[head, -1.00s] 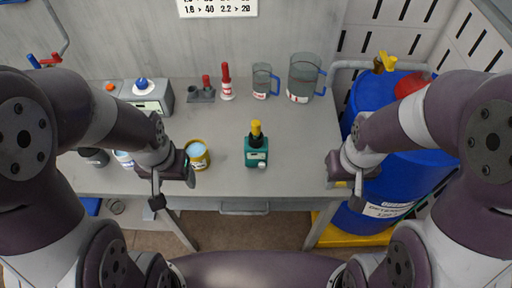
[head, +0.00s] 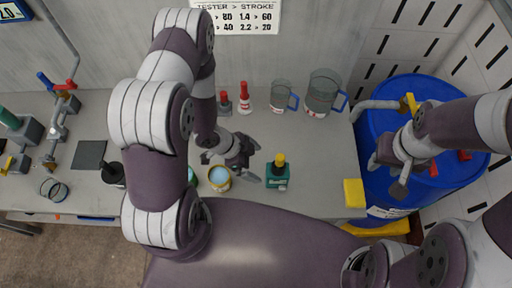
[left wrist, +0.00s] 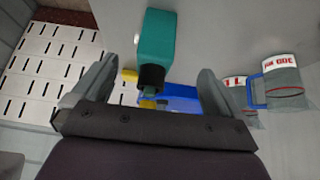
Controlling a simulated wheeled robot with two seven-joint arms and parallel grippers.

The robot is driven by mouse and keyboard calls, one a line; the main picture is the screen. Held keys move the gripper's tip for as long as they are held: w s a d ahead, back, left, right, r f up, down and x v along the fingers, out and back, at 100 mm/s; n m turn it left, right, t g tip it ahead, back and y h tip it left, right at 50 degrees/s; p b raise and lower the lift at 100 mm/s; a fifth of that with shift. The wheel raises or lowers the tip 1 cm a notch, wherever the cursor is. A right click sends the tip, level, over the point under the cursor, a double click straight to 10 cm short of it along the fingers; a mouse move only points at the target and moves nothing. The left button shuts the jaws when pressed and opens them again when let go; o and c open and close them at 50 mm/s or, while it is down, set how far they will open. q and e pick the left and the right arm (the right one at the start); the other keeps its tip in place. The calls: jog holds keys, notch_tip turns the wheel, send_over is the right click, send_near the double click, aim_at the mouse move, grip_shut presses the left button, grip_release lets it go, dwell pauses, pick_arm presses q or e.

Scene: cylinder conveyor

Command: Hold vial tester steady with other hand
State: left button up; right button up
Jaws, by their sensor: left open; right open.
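The vial tester (head: 279,177) is a small teal unit with a black collar and a yellow top, upright on the grey table. In the left wrist view the vial tester (left wrist: 157,38) appears between my finger lines, its black collar and yellow top toward the gripper. My left gripper (head: 251,160) is open and empty, just left of the tester and apart from it. In the left wrist view the left gripper (left wrist: 156,72) shows both fingers spread. My right gripper (head: 387,179) is open and empty, in front of the blue drum, well right of the tester.
A yellow-rimmed can (head: 220,179) stands left of the tester, close below my left gripper. Behind are a red-and-white bottle (head: 246,98) and two jugs, one small (head: 280,97) and one large (head: 321,93). The blue drum (head: 385,125) is at right. A yellow block (head: 354,193) is at the table's right edge.

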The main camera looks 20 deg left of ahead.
aim_at(268, 173)
pick_arm(q)
jog(key=b+x, duration=0.6)
jog(key=shift+s+f, duration=0.1)
jog(key=shift+f, duration=0.35)
jog(key=shift+d+f+b, duration=0.55)
jog(key=shift+d+f, duration=0.4)
jog(key=shift+f, duration=0.05)
jog(key=shift+d+f+b, duration=0.15)
jog(key=shift+f+b, duration=0.05)
jog(key=shift+b, duration=0.2)
jog(key=shift+w+f, duration=0.2)
pick_arm(e)
notch_tip(268, 173, down, 8)
jog(key=shift+s+f, duration=0.15)
jog(key=shift+s, duration=0.1)
pick_arm(q)
jog(key=shift+s+d, duration=0.1)
pick_arm(e)
jog(key=shift+s+d, duration=0.15)
pick_arm(q)
jog(key=c, duration=1.1)
